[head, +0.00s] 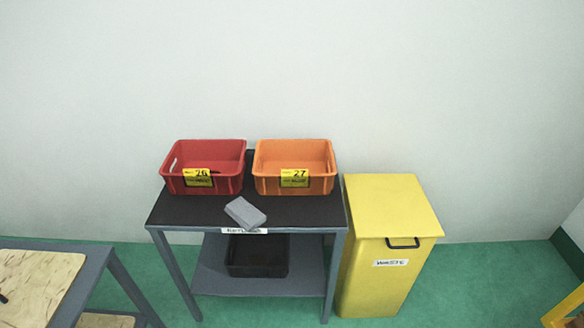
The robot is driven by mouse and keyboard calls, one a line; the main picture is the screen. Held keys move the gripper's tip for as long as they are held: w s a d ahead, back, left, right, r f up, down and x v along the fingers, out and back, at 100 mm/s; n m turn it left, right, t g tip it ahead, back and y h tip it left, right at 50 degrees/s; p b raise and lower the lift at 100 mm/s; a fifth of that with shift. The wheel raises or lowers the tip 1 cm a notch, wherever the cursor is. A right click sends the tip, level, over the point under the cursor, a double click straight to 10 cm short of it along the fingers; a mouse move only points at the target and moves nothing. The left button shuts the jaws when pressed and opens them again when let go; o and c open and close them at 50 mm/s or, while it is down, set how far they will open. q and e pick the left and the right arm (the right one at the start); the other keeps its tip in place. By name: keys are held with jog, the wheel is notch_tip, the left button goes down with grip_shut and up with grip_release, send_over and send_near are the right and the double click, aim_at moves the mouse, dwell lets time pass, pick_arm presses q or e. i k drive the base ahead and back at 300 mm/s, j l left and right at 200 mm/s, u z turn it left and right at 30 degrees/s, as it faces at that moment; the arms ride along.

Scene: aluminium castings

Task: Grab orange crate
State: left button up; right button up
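The orange crate (320,184) stands upright at the back right of a dark-topped table (185,212). It has a yellow label marked 27 on its front and looks empty inside, though its near inner floor is hidden by the front wall. A red crate (228,186) with a label marked 26 stands close to its left, with a narrow gap between them. Neither of my grippers is in the head view.
A grey block (245,212) lies at the table's front edge. A black crate (258,262) sits on the lower shelf (212,277). A yellow lidded bin (390,210) stands against the table's right side. Another table (90,285) is at the lower left. Green floor is free between the tables.

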aim_at(273, 156)
jog(key=i+j+z, duration=0.15)
jog(key=z, duration=0.25)
jog(key=i+j+z, duration=0.4)
jog(key=k+l, duration=0.05)
jog(key=l, duration=0.05)
